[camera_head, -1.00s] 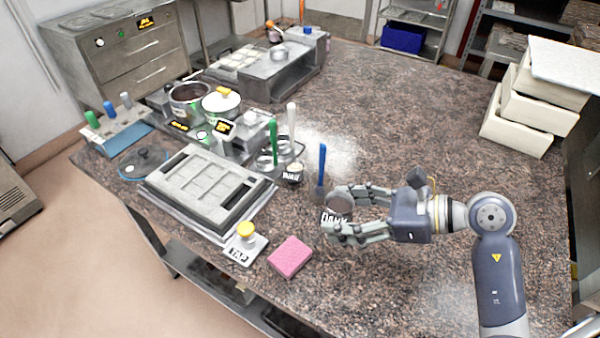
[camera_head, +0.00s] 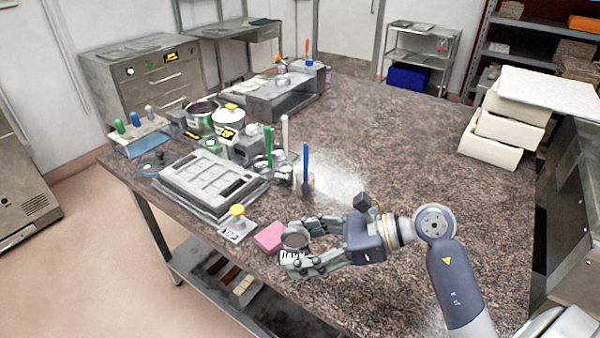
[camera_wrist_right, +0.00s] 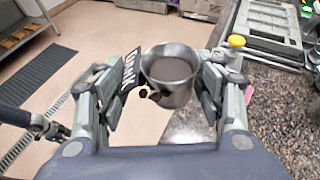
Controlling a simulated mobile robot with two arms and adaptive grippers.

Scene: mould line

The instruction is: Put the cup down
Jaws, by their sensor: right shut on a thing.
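A small metal cup (camera_head: 295,240) with a dark label reading "DARK" and brown content is between the fingers of my right gripper (camera_head: 300,245). In the right wrist view the cup (camera_wrist_right: 171,75) is held upright between the two fingers, and the label tag (camera_wrist_right: 122,75) shows at its left. The cup is near the front edge of the speckled counter (camera_head: 400,180), just right of the pink sponge. I cannot tell whether its base touches the counter.
A pink sponge (camera_head: 269,236) lies close to the cup. A yellow-knobbed TAP plate (camera_head: 237,228) and a grey mould (camera_head: 212,180) are to the left. A beaker with a blue spatula (camera_head: 305,165) stands behind. White bins (camera_head: 490,155) are at the far right. The counter's middle is clear.

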